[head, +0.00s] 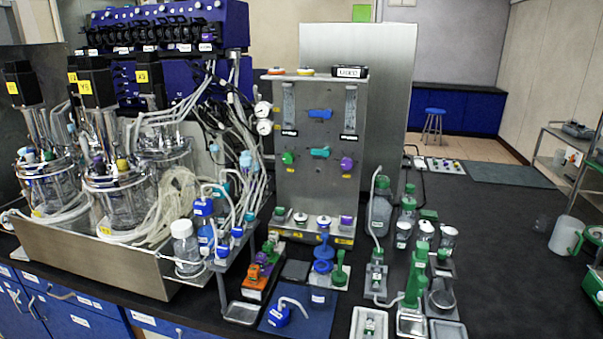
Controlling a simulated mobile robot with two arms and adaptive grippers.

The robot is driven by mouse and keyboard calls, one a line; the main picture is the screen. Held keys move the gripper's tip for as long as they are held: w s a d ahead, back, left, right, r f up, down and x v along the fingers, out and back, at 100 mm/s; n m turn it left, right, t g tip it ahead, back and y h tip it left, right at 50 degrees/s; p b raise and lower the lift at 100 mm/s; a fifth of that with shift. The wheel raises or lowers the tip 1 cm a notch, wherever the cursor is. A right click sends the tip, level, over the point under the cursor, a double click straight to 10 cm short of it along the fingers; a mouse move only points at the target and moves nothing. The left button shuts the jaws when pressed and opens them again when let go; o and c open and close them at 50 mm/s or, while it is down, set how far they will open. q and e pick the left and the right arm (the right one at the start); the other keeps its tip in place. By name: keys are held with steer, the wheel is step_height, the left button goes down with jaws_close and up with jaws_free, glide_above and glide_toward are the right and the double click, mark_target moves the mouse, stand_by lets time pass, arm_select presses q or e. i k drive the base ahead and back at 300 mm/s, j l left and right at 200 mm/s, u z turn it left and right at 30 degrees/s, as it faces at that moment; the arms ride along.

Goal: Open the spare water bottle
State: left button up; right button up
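No label that I can read marks the spare water bottle, so I cannot tell which bottle it is. A clear bottle with a white cap (184,245) stands upright by the front of the steel tray, its cap on. A clear bottle with a blue top (322,293) stands at the back right of a blue mat (302,323). A blue cap with a white tube (278,316) lies on the mat's left part. A blue-capped bottle (205,232) stands behind the white-capped one. Neither of my grippers is in view.
Glass reactors (118,200) stand in a steel tray (95,262) at left, with loose tubing around them. A steel panel (318,150) stands at centre. Several green-capped bottles (381,212) and small metal trays (447,330) crowd its right. The black bench (500,255) is largely clear further right.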

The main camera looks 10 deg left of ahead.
mark_target(187, 249)
steer(key=i+l, duration=0.1)
steer(key=i+l+u, duration=0.1)
steer(key=i+u, duration=0.15)
steer(key=u, duration=0.2)
steer(key=i+l+u, duration=0.2)
steer(key=u, duration=0.25)
